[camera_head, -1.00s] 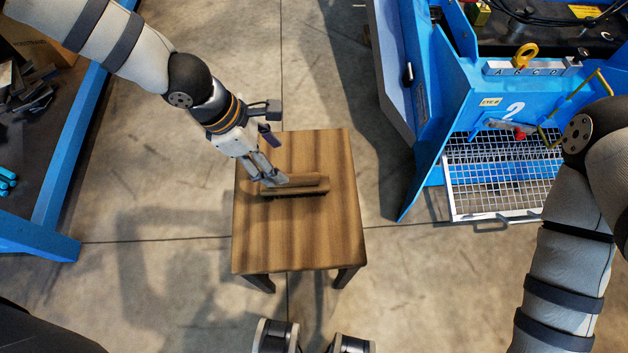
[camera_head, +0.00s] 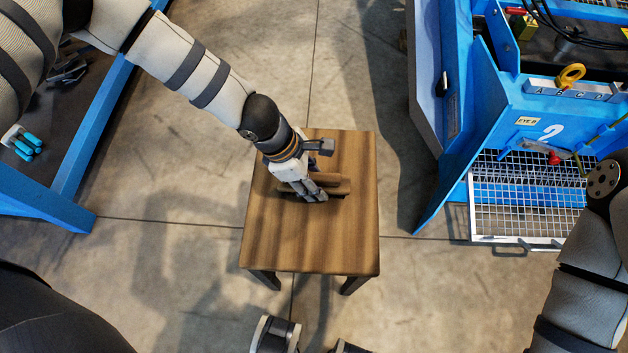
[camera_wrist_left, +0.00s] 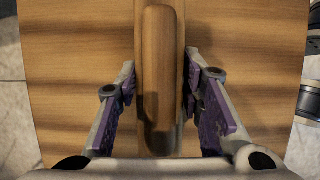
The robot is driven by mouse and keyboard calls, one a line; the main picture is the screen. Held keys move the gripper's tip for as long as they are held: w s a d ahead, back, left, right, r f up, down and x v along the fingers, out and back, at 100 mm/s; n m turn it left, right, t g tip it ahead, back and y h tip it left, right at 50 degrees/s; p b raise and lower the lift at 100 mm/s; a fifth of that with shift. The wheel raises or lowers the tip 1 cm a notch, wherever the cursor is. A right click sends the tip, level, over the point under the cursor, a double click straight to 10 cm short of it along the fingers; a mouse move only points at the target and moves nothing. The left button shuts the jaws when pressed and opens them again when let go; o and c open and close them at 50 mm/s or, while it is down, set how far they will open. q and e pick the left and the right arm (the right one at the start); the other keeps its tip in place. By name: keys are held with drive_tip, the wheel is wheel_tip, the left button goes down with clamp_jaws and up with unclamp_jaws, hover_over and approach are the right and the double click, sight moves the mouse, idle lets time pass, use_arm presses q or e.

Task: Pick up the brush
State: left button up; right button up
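The brush (camera_head: 338,184) is a brown wooden block that lies on the wooden table (camera_head: 290,245) and nearly matches it in colour. My left gripper (camera_head: 316,196) is at the brush, and its fingers hide part of it in the head view. In the left wrist view the brush (camera_wrist_left: 160,70) runs lengthwise between the two purple-padded fingers of the left gripper (camera_wrist_left: 160,95). The fingers stand apart, one on each side, with a narrow gap to the wood. My right arm shows at the right of the head view, but its gripper is out of frame.
A blue machine (camera_head: 500,110) with a white wire-mesh tray (camera_head: 515,205) stands to the right of the table. A blue-framed bench (camera_head: 85,145) with dark items is at the left.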

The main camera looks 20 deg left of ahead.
use_arm(q)
clamp_jaws()
